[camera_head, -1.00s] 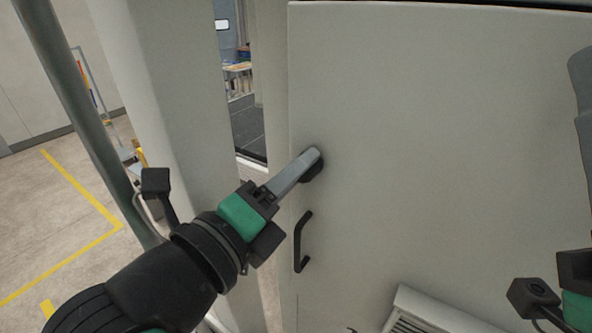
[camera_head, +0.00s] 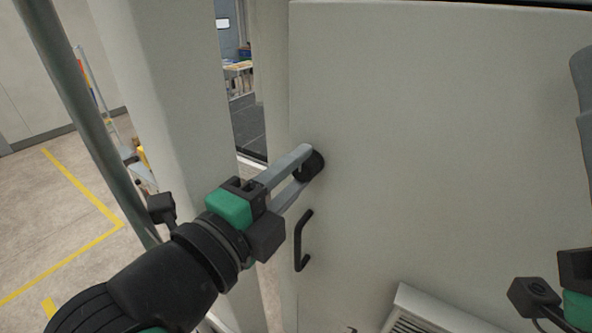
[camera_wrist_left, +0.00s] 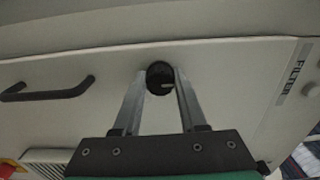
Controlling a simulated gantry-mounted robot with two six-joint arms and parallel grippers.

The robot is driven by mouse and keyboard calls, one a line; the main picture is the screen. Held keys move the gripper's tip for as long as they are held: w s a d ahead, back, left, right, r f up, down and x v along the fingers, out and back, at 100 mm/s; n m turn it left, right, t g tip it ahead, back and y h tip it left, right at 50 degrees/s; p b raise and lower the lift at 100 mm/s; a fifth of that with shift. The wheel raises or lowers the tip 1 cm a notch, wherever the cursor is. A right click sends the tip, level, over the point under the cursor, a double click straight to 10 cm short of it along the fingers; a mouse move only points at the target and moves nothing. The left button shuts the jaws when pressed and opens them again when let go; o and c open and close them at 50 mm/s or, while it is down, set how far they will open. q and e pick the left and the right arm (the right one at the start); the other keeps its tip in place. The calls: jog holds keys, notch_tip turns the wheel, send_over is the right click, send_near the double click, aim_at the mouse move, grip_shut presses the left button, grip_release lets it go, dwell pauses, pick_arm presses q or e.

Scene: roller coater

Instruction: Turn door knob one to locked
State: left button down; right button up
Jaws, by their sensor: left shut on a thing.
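The round black door knob (camera_head: 315,167) sits on the pale cabinet door near its left edge. In the left wrist view the knob (camera_wrist_left: 159,76) lies between the two grey fingers, with a small light mark on its face. My left gripper (camera_head: 306,163) is shut on the knob, one finger on each side, and partly covers it in the head view. My right gripper shows only in part at the right edge of the head view; its fingertips are out of sight.
A black bar handle (camera_head: 302,241) is just below the knob on the door (camera_head: 440,130). A vent (camera_head: 425,312) is lower right. A label reading FILTER (camera_wrist_left: 293,75) shows in the wrist view. A grey pole (camera_head: 75,100) stands at the left.

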pick_arm(q)
jog(key=shift+c, duration=2.2)
grip_release()
jog(key=b+v, duration=0.2)
jog(key=v, duration=0.9)
jog(key=shift+s+a, duration=0.15)
jog(key=shift+s, duration=0.1)
jog(key=shift+b, duration=0.3)
